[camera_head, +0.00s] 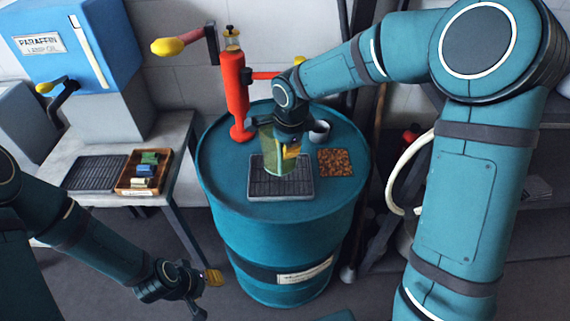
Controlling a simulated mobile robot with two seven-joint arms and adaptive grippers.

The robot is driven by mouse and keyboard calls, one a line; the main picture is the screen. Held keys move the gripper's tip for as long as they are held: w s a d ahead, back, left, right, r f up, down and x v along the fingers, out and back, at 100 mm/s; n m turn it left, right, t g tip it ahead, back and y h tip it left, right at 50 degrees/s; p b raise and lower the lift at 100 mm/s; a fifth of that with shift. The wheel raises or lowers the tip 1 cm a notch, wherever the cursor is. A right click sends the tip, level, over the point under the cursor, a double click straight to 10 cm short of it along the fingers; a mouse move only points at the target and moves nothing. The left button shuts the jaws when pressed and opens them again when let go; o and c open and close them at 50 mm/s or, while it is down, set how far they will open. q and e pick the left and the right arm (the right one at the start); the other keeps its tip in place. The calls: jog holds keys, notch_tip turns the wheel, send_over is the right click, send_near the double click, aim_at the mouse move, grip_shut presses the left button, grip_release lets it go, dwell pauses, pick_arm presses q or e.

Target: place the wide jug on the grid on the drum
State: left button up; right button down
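The wide jug (268,150), a greenish see-through vessel, is upright over the grid (262,187), a dark slatted tray with a pale rim on the teal drum (222,170). I cannot tell whether its base touches the grid or hangs just above it. My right gripper (290,150) reaches down at the jug's right side with a yellow pad against it, and seems shut on it. The gripper hides part of the jug. My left gripper (207,291) is low at the left, away from the drum, with its fingers apart and empty.
On the drum stand a red hand pump (236,95), a grey mug (320,132) and a brown speckled mat (334,162). A side table (100,198) at left holds a dark grid (94,172), a wooden tray (122,187) of small blocks and a blue paraffin tank (85,45).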

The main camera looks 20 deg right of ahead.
aim_at(285, 167)
jog(key=shift+f, duration=2.3)
jog(key=shift+s+r, duration=0.1)
jog(key=shift+b, duration=0.3)
jog(key=shift+f, duration=0.2)
jog(key=c, duration=1.1)
grip_release()
jog(key=shift+c, duration=0.2)
